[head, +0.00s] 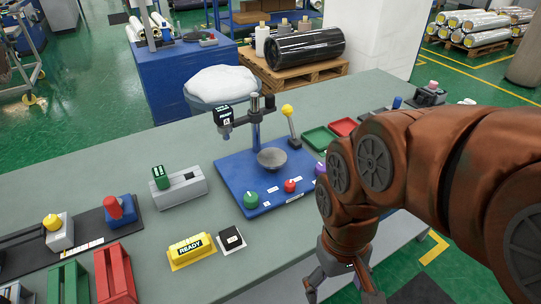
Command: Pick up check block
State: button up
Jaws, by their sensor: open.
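No block carries a readable "check" label. A small black block (231,238) with a white mark sits on a white pad near the table's front edge, right of a yellow READY sign (191,249). A green block (160,177) stands on the left end of a grey slotted holder (180,189). I cannot tell which is the check block. My gripper (343,294) points down, open, past the table's front edge, right of and apart from both blocks. Its lower part is cut off by the frame.
A blue-based stand (232,184) with a column, bowl and knobs fills the table's middle. Green (319,138) and red (343,126) trays lie behind it.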

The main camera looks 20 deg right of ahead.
aim_at(231, 238)
jog(key=u, duration=0.45)
jog(key=k, duration=1.15)
jog(key=u, duration=1.3)
jog(key=i, duration=1.15)
jog(key=z, duration=0.6)
